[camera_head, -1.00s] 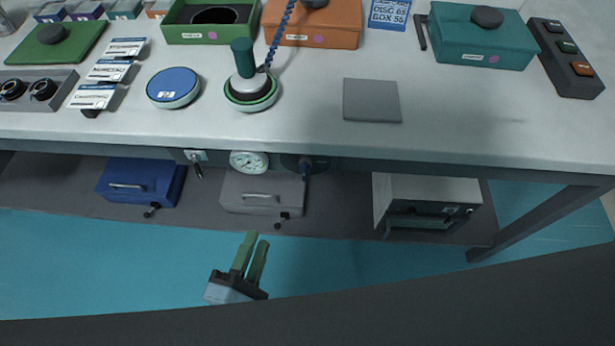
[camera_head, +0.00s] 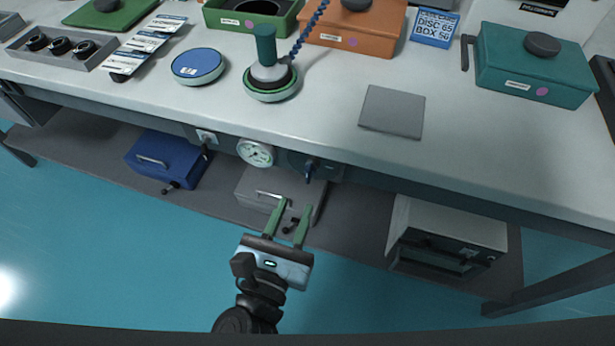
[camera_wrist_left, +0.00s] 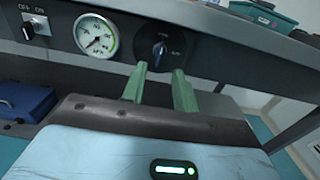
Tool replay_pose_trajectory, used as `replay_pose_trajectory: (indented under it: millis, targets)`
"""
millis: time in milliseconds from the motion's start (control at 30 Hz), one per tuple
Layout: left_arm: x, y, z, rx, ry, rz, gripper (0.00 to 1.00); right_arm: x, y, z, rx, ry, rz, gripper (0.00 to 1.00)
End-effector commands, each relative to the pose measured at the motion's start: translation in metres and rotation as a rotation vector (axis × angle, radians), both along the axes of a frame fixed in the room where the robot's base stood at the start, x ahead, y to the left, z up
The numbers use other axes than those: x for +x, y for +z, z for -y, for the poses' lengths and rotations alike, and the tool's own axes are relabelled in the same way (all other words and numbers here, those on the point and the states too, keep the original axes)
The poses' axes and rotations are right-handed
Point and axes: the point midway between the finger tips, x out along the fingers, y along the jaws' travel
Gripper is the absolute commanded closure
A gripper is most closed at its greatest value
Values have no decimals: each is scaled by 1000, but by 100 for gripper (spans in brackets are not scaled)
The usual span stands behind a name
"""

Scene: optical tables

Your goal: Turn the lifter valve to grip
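The lifter valve is a dark rotary knob (camera_wrist_left: 160,50) on a black round plate on the table's front apron, right of the gauge. It also shows in the head view (camera_head: 310,169), its handle pointing down. My left gripper (camera_head: 288,221) has green fingers, open with a clear gap. In the left wrist view the fingers (camera_wrist_left: 159,86) are below and in front of the valve, apart from it. The lifter (camera_head: 268,80) with a green handle and blue coiled hose stands on the table, on a green-rimmed disc. My right gripper is not in view.
A white-faced gauge (camera_head: 256,153) and a key switch (camera_head: 207,137) sit left of the valve. Below the tabletop, a shelf carries a blue box (camera_head: 168,157), a grey box (camera_head: 266,190) and a white cabinet (camera_head: 446,235). The blue floor in front is open.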

Motion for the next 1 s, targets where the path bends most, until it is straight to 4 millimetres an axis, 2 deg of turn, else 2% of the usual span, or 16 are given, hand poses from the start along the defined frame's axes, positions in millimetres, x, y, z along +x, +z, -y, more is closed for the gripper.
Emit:
replay_pose_trajectory:
  millis: [533, 700, 933, 1000]
  targets:
    - [64, 1, 21, 3, 0, 4, 71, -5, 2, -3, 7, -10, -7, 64]
    - [72, 0, 23, 3, 0, 2, 71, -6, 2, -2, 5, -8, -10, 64]
    - [72, 0, 23, 3, 0, 2, 71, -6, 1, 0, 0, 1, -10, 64]
    - [72, 0, 23, 3, 0, 2, 77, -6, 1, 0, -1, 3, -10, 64]
